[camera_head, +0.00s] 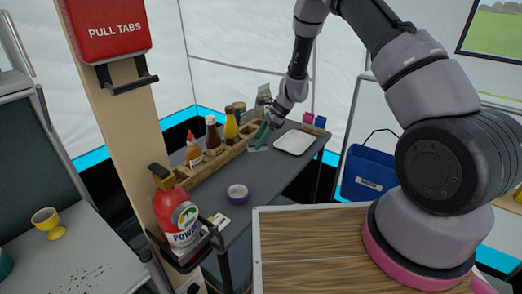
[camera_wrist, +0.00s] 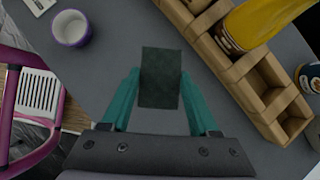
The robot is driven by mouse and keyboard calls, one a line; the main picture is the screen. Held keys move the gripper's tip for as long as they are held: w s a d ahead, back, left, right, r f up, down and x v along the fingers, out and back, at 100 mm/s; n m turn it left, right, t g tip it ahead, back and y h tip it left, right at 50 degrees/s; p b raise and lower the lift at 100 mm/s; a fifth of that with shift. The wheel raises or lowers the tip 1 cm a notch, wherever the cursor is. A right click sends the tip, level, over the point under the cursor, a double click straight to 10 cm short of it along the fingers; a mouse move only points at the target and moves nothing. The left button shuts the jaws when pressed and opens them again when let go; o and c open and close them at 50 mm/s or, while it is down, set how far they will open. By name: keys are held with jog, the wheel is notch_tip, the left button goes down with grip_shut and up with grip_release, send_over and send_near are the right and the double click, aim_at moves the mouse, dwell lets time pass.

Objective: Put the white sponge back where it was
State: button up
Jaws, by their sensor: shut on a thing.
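My gripper (camera_wrist: 160,85) has teal fingers shut on a dark green rectangular block (camera_wrist: 160,66), seen face-on in the wrist view. This block may be the sponge with its dark face toward the camera; I see no white on it there. In the head view my gripper (camera_head: 261,136) is over the far part of the grey table (camera_head: 262,183), between the wooden bottle rack and a white tray. A small pale patch shows at its fingertips there, too small to make out. I cannot tell whether the block touches the table.
The wooden rack (camera_head: 213,165) holds sauce bottles close on the gripper's left; it shows at the right in the wrist view (camera_wrist: 270,115). The white tray (camera_head: 295,142) lies to the right. A purple-and-white cup (camera_head: 238,193) stands nearer. Bare table lies between cup and gripper.

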jog(key=shift+s+d+r+m, duration=0.1)
jog(key=shift+d+m, duration=0.05)
jog(key=shift+m, duration=0.15)
jog(key=s+d+r+m+t+h, duration=0.1)
jog(key=s+d+r+m+t, duration=0.15)
jog(key=d+m+t, duration=0.45)
jog(key=d+f, duration=0.1)
jog(key=f, duration=0.1)
jog(key=d+f+m+g, duration=0.1)
jog(key=f, duration=0.1)
jog(key=d+f+g, duration=0.1)
jog(key=shift+s+f+m, duration=0.25)
jog(key=shift+f+m, duration=0.05)
jog(key=shift+f, duration=2.45)
jog(key=shift+f, duration=0.1)
jog(key=o, duration=1.3)
